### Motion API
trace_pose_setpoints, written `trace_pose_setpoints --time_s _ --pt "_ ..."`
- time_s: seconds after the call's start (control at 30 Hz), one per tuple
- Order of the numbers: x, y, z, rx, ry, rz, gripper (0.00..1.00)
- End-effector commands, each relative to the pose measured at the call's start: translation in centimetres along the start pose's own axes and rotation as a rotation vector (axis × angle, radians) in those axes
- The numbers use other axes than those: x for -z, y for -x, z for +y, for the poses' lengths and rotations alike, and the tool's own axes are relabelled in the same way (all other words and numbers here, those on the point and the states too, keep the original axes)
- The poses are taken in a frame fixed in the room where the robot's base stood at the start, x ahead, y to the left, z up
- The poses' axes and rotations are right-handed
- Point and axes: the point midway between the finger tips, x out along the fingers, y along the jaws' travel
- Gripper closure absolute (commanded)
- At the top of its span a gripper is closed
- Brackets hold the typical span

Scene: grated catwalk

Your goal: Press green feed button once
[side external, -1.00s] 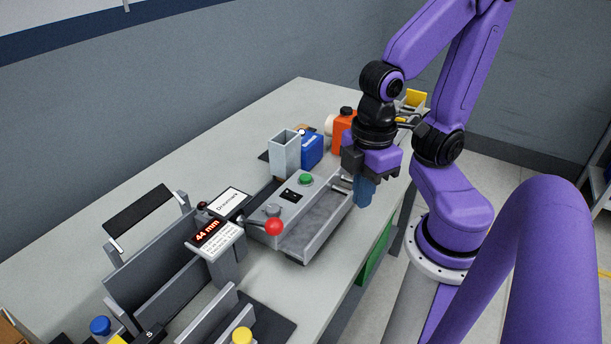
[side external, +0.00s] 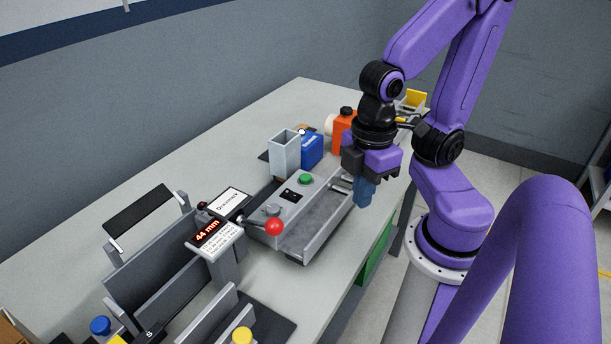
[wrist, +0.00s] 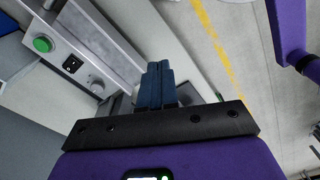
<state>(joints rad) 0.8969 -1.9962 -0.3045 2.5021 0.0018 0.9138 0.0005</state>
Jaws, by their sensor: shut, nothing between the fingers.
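The green button (side external: 305,179) sits on top of the grey machine housing (side external: 325,215), beside a black rocker switch (side external: 289,195). In the wrist view the green button (wrist: 43,44) shows at the upper left, next to the switch (wrist: 72,64) and a grey knob (wrist: 96,87). My gripper (side external: 364,193) has blue fingers pointing down and is to the right of the button, apart from it, near the housing's right end. In the wrist view its fingers (wrist: 155,85) are shut together and empty.
A red ball-ended lever (side external: 274,227) stands at the machine's front left. A grey open box (side external: 285,153), a blue container (side external: 312,149) and an orange bottle (side external: 343,132) stand behind the button. A display reading 44 mm (side external: 208,232) is at the left. Open tabletop lies behind.

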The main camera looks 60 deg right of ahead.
Motion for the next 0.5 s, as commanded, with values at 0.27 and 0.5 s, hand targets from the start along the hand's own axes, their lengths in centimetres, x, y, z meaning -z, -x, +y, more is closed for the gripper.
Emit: trace_pose_setpoints --time_s 0.27,0.5 --pt "0.0 0.0 0.0 0.000 -0.001 0.000 1.00" --pt "0.3 -0.2 1.0 0.020 -0.082 -0.022 1.00"
